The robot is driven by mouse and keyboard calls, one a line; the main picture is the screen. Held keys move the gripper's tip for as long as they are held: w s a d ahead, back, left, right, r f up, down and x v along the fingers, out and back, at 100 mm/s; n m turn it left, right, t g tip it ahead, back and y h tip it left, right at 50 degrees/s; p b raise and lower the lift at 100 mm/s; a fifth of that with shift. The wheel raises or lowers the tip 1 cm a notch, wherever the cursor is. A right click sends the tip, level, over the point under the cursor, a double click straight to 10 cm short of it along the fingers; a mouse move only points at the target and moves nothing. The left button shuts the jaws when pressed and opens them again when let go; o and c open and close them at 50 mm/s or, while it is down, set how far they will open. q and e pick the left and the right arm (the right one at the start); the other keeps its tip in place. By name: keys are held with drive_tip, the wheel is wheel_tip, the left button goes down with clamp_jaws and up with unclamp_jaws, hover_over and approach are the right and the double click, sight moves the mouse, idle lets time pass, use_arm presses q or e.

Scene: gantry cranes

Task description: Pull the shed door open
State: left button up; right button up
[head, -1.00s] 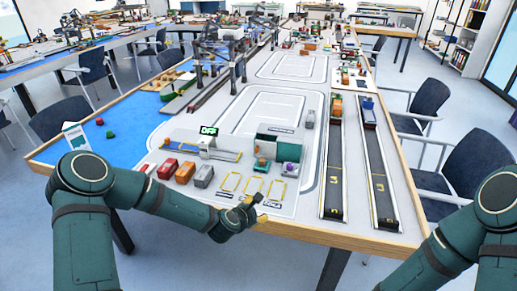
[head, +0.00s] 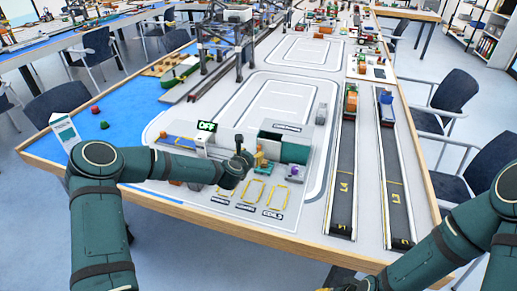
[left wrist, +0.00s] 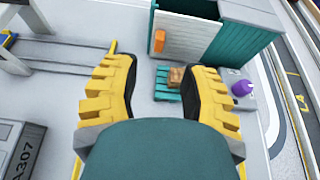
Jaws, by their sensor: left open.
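The shed (head: 285,145) is a small teal box near the front of the layout board. In the left wrist view, the shed (left wrist: 246,42) has a pale ribbed panel with an orange handle (left wrist: 160,41). How far the door stands open is unclear. My left gripper (head: 246,160) is just left of the shed in the head view. In the left wrist view, my left gripper (left wrist: 163,66) is open and empty, its yellow fingers pointing toward the handle and apart from it. Part of my right gripper (head: 342,284) shows at the bottom edge; its jaws are unclear.
A teal pallet with a brown box (left wrist: 175,78) lies in front of the shed, between my left fingers in the wrist view. A purple item (left wrist: 242,88) stands right of it. A grey container (left wrist: 25,148) is at lower left. Conveyor lanes (head: 342,185) run at right.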

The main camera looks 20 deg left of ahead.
sight(259, 148)
use_arm(q)
drive_tip(key=b+x, duration=0.1)
drive_tip(key=x, duration=0.8)
drive_tip(key=shift+w+f, duration=0.15)
drive_tip(key=shift+w, duration=0.1)
clamp_jaws()
drive_tip(key=shift+s+d, duration=0.1)
